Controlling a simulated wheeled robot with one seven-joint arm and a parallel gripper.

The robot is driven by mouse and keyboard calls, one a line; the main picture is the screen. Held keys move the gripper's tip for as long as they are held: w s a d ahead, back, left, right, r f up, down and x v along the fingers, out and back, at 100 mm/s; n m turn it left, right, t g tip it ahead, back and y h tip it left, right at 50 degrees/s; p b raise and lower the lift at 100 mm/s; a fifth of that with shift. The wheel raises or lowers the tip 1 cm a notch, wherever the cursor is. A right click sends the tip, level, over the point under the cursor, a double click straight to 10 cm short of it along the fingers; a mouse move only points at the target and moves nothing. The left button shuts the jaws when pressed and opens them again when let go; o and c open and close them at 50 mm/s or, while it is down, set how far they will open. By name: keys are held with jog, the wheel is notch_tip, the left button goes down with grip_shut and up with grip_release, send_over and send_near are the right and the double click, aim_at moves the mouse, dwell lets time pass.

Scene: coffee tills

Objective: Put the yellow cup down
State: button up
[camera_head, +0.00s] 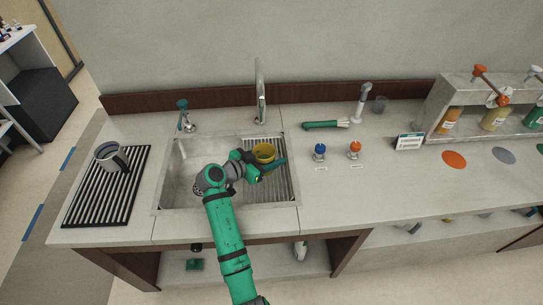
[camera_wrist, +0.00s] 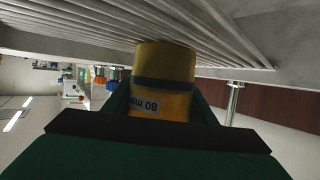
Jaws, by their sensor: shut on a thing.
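The yellow cup (camera_head: 264,152) is in my gripper (camera_head: 263,166), over the ribbed rack (camera_head: 277,186) on the right side of the sink (camera_head: 180,172). In the wrist view the yellow cup (camera_wrist: 163,75) is between the two fingers, with a dark band and a label reading "80 m", partly cut off. Its far end is close to the ribbed rack (camera_wrist: 80,30). I cannot tell whether it touches the rack. My gripper is shut on the cup.
A tall faucet (camera_head: 260,90) stands behind the sink. A metal jug (camera_head: 110,157) sits on a striped drain mat (camera_head: 90,205) at left. A green brush (camera_head: 322,125), a blue knob (camera_head: 320,150) and an orange knob (camera_head: 354,148) are to the right. The front right counter is clear.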

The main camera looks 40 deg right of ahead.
jog(key=o, duration=1.1)
jog(key=shift+o, duration=0.2)
jog(key=shift+a+r, duration=0.15)
jog(key=shift+r, duration=0.05)
jog(key=v, duration=1.1)
jog(key=shift+s+a+r, duration=0.1)
jog(key=shift+a, duration=0.25)
